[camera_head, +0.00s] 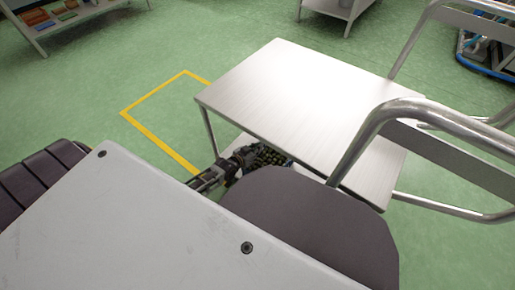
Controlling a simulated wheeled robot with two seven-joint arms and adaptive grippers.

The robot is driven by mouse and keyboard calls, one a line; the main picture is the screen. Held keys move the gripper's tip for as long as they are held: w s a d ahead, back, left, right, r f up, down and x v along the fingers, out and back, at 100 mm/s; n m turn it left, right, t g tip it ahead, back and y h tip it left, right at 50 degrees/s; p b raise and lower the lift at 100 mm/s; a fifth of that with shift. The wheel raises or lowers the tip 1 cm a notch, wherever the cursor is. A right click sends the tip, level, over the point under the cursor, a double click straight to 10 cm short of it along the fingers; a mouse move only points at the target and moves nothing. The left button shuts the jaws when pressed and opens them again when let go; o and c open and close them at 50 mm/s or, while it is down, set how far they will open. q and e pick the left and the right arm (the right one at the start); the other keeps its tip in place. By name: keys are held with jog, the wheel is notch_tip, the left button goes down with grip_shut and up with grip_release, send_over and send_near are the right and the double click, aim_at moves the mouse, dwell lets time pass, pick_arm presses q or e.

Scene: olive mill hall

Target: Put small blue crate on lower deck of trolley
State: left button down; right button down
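The trolley has a bare, shiny metal upper deck (300,95) and a bent tube handle (375,125) at its right end. I see no small blue crate. My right gripper is not in view.
A yellow floor marking (150,135) lies left of the trolley on open green floor. A shelf with small coloured items (45,17) stands at the top left. A white rack (335,8) stands at the top, and blue-edged equipment (485,55) at the top right.

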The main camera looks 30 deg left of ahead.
pick_arm(q)
jog(key=c, duration=1.6)
grip_release()
jog(key=shift+c, duration=0.2)
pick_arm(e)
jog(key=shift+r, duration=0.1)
pick_arm(q)
jog(key=shift+s+r, duration=0.1)
